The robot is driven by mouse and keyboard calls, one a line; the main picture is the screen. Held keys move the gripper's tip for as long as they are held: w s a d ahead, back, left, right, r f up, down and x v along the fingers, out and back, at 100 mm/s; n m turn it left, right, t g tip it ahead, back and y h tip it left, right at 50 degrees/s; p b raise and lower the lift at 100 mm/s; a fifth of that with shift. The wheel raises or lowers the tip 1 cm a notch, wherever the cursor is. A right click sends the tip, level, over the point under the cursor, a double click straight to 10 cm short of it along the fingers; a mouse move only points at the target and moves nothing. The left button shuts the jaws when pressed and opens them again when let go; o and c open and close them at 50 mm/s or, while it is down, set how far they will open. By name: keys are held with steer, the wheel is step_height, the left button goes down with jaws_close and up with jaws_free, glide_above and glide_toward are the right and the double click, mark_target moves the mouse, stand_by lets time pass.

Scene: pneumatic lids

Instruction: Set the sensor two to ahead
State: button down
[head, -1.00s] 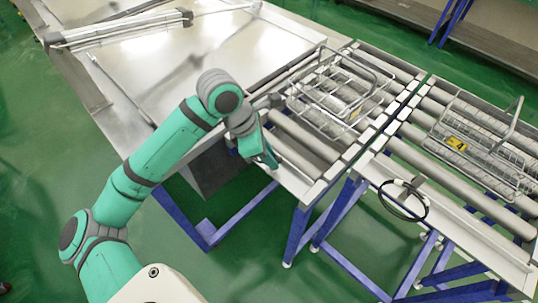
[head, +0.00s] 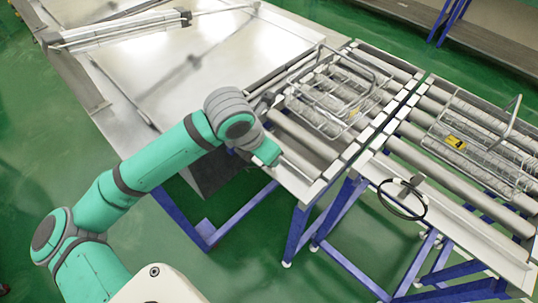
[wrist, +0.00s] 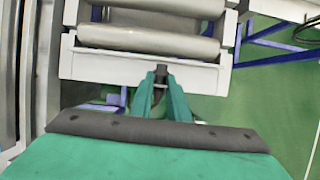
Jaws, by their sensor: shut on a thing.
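A small dark sensor (wrist: 161,70) sits at the end rail of the roller conveyor in the wrist view, between my fingertips. My gripper (wrist: 160,82) is shut on it, with the green fingers on either side. In the head view my gripper (head: 268,153) is at the near edge of the middle conveyor (head: 312,187); the sensor is hidden there by my arm. I cannot read any label that tells which sensor it is, and its facing is unclear.
A second dark sensor (head: 412,183) with a looped black cable (head: 398,214) is on the right conveyor's near rail. Wire baskets (head: 330,100) (head: 490,140) with yellow tags stand on the rollers. A large metal table (head: 160,75) lies at the left.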

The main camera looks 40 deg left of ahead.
steer(key=shift+w, duration=0.25)
steer(key=shift+s+a, duration=0.15)
steer(key=c, duration=1.7)
jaws_free()
steer(key=shift+o, duration=0.2)
steer(key=v, duration=1)
steer(key=shift+s+r, duration=0.2)
steer(key=shift+r, duration=0.15)
steer(key=shift+d, duration=0.2)
